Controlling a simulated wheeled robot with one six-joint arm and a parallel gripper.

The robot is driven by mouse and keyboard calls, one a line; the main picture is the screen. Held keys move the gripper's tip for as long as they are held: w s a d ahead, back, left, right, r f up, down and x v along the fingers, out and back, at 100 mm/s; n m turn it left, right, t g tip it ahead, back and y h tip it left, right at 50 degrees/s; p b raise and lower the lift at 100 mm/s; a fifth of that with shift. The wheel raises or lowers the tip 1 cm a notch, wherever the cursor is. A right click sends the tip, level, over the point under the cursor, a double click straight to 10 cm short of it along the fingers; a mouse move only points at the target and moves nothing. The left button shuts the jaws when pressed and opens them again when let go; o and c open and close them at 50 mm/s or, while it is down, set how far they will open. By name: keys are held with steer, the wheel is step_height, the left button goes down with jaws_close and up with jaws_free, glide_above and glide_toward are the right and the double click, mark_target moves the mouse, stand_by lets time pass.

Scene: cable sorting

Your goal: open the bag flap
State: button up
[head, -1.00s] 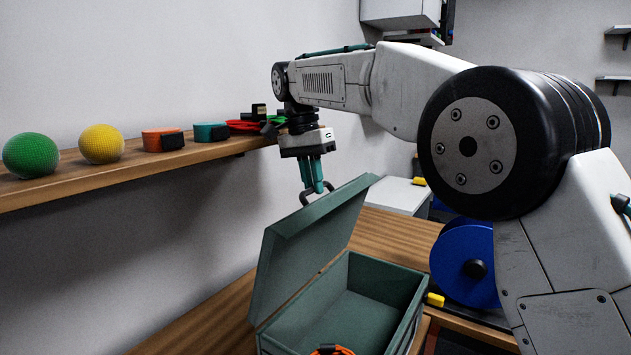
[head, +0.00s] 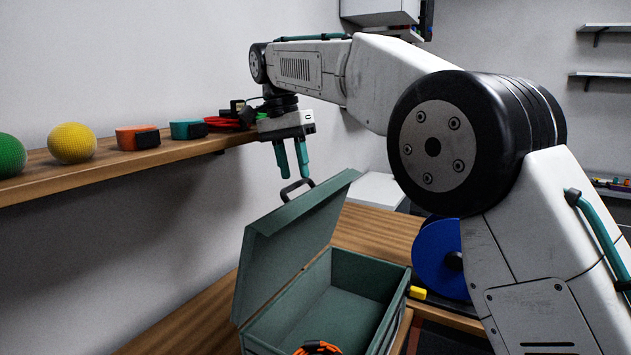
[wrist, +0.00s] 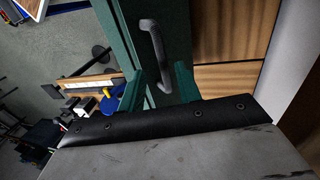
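The green bag (head: 395,300) stands on the wooden table with its flap (head: 295,240) raised and tilted back toward the wall. A dark handle (head: 297,188) sits at the flap's upper edge. My gripper (head: 293,175) is just above the handle, its two teal fingers apart and pointing down. An orange cable coil (head: 318,348) shows inside the bag at the bottom of the head view, partly cut off.
A blue spool (head: 440,258) stands right of the bag, near a small yellow item (head: 417,292). Bare table (head: 375,232) lies behind the bag.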

steer(key=s+d, duration=0.3)
steer(key=s, duration=0.4)
steer(key=s+d+r, duration=0.1)
steer(key=s+d, duration=0.2)
steer(key=s, duration=0.4)
steer(key=shift+s+r, duration=0.2)
steer(key=shift+s, duration=0.15)
steer(key=c, duration=0.3)
steer(key=shift+d+r, duration=0.15)
steer(key=shift+r, duration=0.15)
jaws_close()
steer(key=n+t+y, duration=0.1)
steer(key=t+y, duration=0.4)
steer(key=t, duration=0.3)
glide_toward(305, 194)
steer(key=w+f, duration=0.1)
steer(key=w, duration=0.1)
steer(key=w+a+f, duration=0.1)
steer(key=w+f, duration=0.1)
steer(key=w+a+f, duration=0.1)
steer(key=w+f, duration=0.1)
steer(key=shift+w+a+f, duration=0.2)
steer(key=shift+w+f, duration=0.05)
steer(key=shift+w, duration=0.15)
